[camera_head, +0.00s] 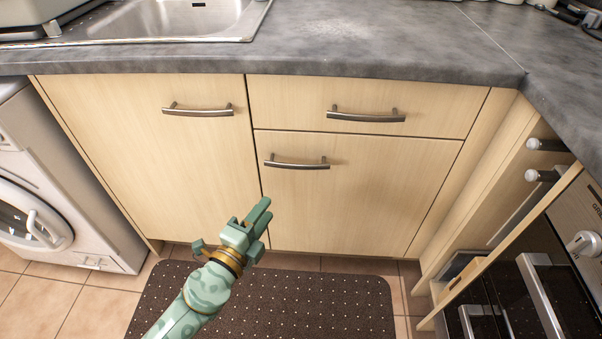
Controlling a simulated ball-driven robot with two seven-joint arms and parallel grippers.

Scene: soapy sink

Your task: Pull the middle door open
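A light wood door (350,190) sits below a drawer (360,97) in the middle of the cabinet front. Its metal bar handle (297,164) is at the upper left of the door. The door looks closed, flush with its neighbours. My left gripper (264,211) is in front of the cabinet, below this handle in the picture and apart from it. Its two fingers point up and right and lie close together; I cannot tell whether they are open or shut. Nothing shows between them. My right gripper is out of view.
A wider closed door (150,160) with its own handle (198,110) is on the left. A grey worktop (370,40) overhangs the front. A washing machine (60,190) stands left and an oven (545,290) right. A dark dotted mat (320,300) lies on the tiled floor.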

